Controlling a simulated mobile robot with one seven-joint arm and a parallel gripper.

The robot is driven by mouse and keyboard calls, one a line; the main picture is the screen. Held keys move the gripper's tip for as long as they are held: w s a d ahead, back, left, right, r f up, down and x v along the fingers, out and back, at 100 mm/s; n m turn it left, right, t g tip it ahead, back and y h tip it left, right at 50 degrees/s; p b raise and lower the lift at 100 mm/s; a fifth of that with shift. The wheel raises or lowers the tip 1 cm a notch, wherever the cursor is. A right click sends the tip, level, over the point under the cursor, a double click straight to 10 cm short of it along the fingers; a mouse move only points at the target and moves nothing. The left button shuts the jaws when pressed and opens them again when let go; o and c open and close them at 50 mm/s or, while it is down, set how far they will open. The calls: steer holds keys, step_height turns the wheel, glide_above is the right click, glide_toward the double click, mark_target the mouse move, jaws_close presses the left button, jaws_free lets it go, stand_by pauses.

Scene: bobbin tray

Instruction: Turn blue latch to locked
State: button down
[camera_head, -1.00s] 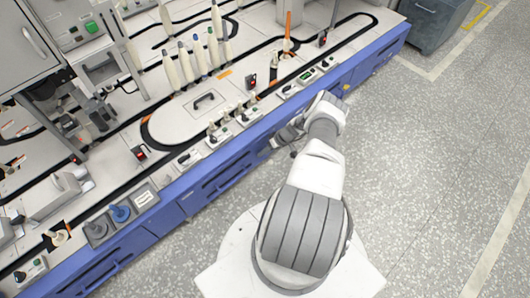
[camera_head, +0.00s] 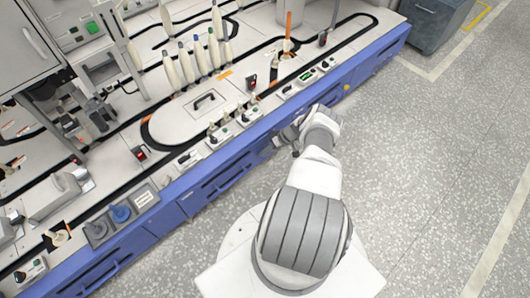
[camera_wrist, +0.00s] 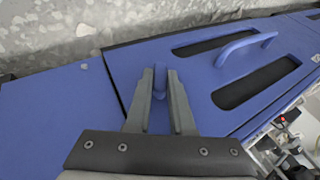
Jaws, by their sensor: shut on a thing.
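The blue latch (camera_wrist: 159,82) is a small upright blue lever on the blue front panel of the machine, in the wrist view. My gripper (camera_wrist: 160,76) has one grey finger on each side of it and is shut on it. The lever's top shows between the fingertips; its lower part is partly hidden between the fingers. In the head view my gripper (camera_head: 287,139) is against the blue front, and the latch cannot be made out there.
A blue bar handle (camera_wrist: 248,46) with dark slots beside it is on the panel right of the latch. Above the blue front is a worktop with bobbins (camera_head: 190,62) and small control boxes (camera_head: 220,136). The speckled floor (camera_head: 430,180) to the right is clear.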

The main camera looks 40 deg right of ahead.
steer(key=shift+s, duration=0.15)
steer(key=c, duration=0.8)
jaws_free()
steer(key=p+v, duration=0.5)
steer(key=v, duration=1.2)
steer(key=shift+p, duration=0.3)
steer(key=shift+s+d+r, duration=0.1)
steer(key=shift+d+r, duration=0.05)
